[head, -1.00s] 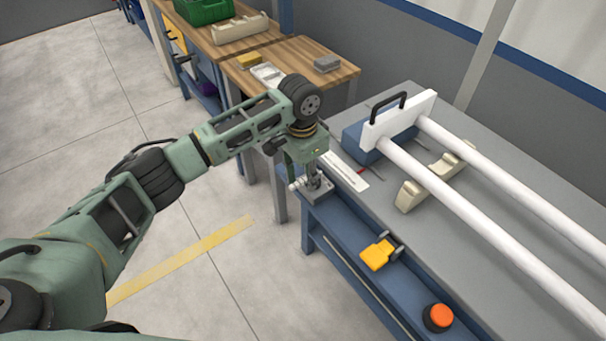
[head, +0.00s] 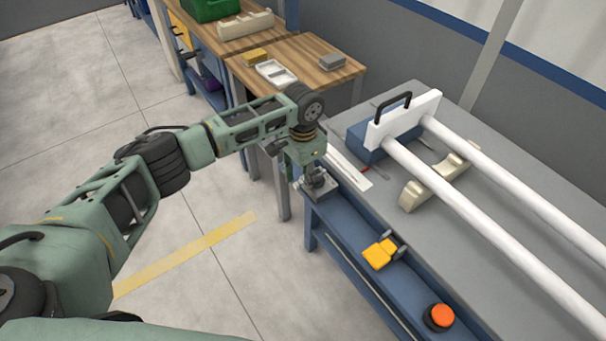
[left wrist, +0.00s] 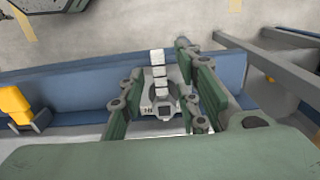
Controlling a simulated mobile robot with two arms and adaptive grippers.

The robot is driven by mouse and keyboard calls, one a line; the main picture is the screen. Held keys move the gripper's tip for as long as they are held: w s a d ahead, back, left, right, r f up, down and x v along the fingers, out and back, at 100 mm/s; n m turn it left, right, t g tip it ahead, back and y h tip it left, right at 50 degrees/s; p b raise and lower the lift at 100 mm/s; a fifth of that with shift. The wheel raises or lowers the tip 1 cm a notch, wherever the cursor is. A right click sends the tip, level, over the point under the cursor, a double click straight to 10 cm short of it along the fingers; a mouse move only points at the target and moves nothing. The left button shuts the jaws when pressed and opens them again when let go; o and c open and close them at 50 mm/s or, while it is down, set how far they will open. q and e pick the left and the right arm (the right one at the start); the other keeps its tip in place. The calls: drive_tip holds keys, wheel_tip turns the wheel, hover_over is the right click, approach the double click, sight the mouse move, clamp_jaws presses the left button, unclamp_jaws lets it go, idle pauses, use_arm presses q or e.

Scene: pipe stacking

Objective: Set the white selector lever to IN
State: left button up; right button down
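In the left wrist view the white lever (left wrist: 159,72) stands out from the selector's grey base (left wrist: 163,108), between the two fingers of my left gripper (left wrist: 160,78). The fingers are apart, with a gap on both sides of the lever. My right gripper is not in view.
On the blue shelf are a yellow lever piece (head: 380,253) and an orange button (head: 439,317). Two white pipes (head: 490,225) lie over cream supports (head: 428,185) on the grey bench, by a white plate with a black handle (head: 405,118). The floor at left is open.

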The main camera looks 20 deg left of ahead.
use_arm(q)
drive_tip(key=shift+c, duration=0.3)
clamp_jaws()
idle(0.3)
